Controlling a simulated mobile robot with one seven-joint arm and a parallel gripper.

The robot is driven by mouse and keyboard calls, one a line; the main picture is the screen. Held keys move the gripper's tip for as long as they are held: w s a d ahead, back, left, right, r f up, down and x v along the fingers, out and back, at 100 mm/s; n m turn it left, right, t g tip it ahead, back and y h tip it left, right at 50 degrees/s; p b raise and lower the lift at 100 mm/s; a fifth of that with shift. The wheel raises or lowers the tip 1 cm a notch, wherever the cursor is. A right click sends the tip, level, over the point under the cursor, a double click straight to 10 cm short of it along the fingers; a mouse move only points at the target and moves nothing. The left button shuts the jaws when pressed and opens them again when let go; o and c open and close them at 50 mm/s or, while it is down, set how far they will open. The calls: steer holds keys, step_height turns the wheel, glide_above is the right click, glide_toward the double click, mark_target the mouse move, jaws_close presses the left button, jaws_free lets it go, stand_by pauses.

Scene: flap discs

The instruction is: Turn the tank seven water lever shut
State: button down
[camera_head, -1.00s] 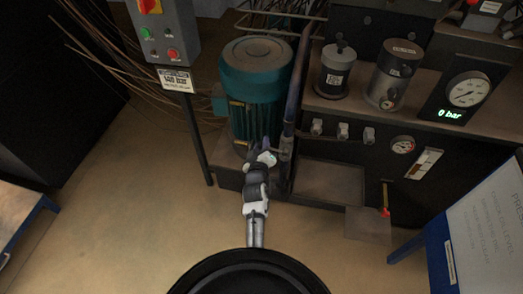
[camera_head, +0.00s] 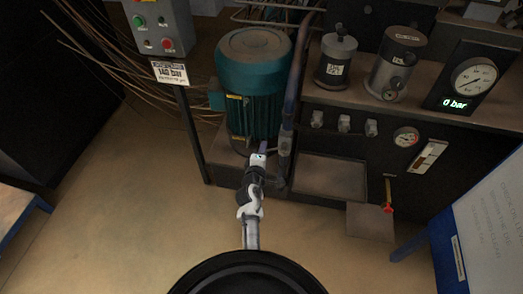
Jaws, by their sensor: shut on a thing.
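A vertical dark pipe (camera_head: 293,90) runs down beside the teal motor, with a grey valve-like fitting (camera_head: 285,143) low on it. My gripper (camera_head: 259,155) is just left of this fitting, in front of the motor's foot. It is shut on a small bluish piece (camera_head: 264,146), which looks like the water lever, mostly hidden by the fingers. I cannot see how the piece joins the fitting. No tank seven label is readable.
The teal motor (camera_head: 252,80) stands behind my gripper. A control box (camera_head: 158,25) is at upper left. The floor (camera_head: 140,210) at left is clear.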

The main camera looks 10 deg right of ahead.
steer(key=shift+d+f, duration=0.1)
steer(key=shift+d, duration=0.1)
stand_by(0.4)
steer(key=c, duration=1.4)
jaws_free()
steer(key=shift+f, duration=0.1)
steer(key=shift+s, duration=0.1)
